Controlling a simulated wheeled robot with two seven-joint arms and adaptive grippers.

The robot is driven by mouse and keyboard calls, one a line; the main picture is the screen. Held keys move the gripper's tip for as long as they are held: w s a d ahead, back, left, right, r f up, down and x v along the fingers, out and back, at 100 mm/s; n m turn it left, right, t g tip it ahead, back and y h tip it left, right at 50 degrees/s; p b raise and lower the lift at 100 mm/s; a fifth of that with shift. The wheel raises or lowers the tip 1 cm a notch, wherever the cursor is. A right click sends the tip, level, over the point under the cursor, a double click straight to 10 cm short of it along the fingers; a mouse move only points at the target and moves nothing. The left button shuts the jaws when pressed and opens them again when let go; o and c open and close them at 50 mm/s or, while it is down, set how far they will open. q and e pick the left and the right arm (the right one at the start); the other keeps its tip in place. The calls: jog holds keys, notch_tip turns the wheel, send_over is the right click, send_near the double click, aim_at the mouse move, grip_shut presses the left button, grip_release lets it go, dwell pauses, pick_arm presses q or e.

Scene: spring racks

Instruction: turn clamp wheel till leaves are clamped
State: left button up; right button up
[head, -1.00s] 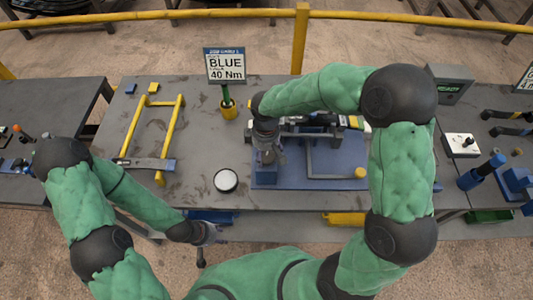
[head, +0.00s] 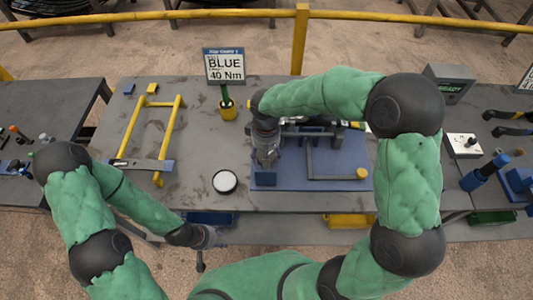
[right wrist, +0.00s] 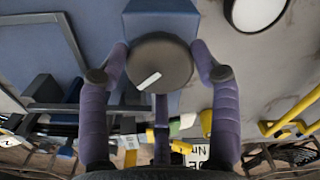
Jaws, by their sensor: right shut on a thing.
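In the right wrist view the clamp wheel (right wrist: 160,62) is a dark round knob with a white mark, in front of a blue block. The purple fingers of my right gripper (right wrist: 160,50) close around its rim. In the head view my right gripper (head: 266,158) points down at the left part of the blue clamp fixture (head: 340,183), hiding the wheel. Dark bars of the clamp (head: 310,133) lie behind it, partly covered by my arm; I cannot tell whether the leaves are clamped. My left gripper (head: 207,237) hangs by the table's front edge, away from the fixture; its fingers are unclear.
A white round dish (head: 225,182) sits left of the fixture. A yellow frame (head: 150,135) lies on the table's left side. A grey box (head: 447,83) stands back right.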

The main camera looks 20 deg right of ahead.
jog(key=shift+w+a, duration=0.1)
jog(key=shift+w, duration=0.1)
jog(key=o, duration=0.8)
jog(key=shift+c, duration=0.2)
jog(key=o, duration=0.4)
jog(key=shift+w+a, duration=0.1)
notch_tip(320, 180, up, 12)
jog(key=shift+r, duration=0.1)
